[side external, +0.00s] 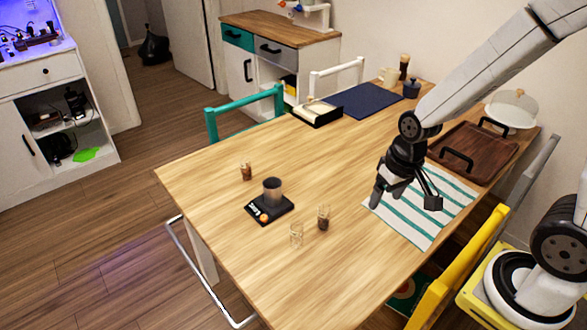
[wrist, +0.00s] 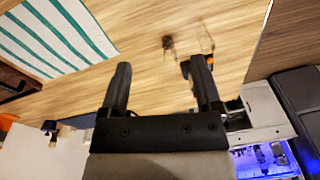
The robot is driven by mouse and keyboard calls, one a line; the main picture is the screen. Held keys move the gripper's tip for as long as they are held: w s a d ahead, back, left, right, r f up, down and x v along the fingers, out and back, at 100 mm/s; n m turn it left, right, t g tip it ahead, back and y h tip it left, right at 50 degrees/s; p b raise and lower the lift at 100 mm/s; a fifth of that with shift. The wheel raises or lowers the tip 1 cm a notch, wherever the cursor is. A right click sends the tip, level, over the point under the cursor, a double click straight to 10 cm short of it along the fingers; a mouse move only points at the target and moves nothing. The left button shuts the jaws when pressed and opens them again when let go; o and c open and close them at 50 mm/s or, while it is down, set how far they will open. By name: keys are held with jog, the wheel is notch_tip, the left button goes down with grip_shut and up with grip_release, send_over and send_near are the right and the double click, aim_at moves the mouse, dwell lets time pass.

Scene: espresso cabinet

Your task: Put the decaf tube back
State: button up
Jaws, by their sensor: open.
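Small clear tubes stand on the wooden table (side external: 290,160). One with dark brown contents (side external: 323,218) stands right of centre, beside an empty clear one (side external: 296,235). Another with brown contents and a tan top (side external: 246,171) stands farther back. I cannot read which is the decaf tube. In the wrist view a dark-filled tube (wrist: 167,43) and a clear one (wrist: 206,38) lie beyond the fingers. My gripper (side external: 388,197) is open and empty, above the striped cloth's left edge in the side view; its fingers also show in the wrist view (wrist: 161,63).
A black scale (side external: 262,214) holds a dark cup (side external: 272,190). A striped cloth (side external: 425,210), brown tray (side external: 470,152), navy mat (side external: 360,100) and cream-and-black box (side external: 317,112) lie around. Yellow (side external: 455,270) and teal (side external: 245,105) chairs flank the table. Table between cloth and tubes is clear.

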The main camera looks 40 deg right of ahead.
jog(key=shift+s+a+r+n+t+h, duration=0.15)
jog(key=shift+a+r+n+t, duration=0.15)
jog(key=shift+n, duration=0.25)
jog(key=shift+s+a+r+n+t+h, duration=0.2)
jog(key=shift+r+n, duration=0.2)
jog(key=shift+n, duration=0.15)
dwell(0.5)
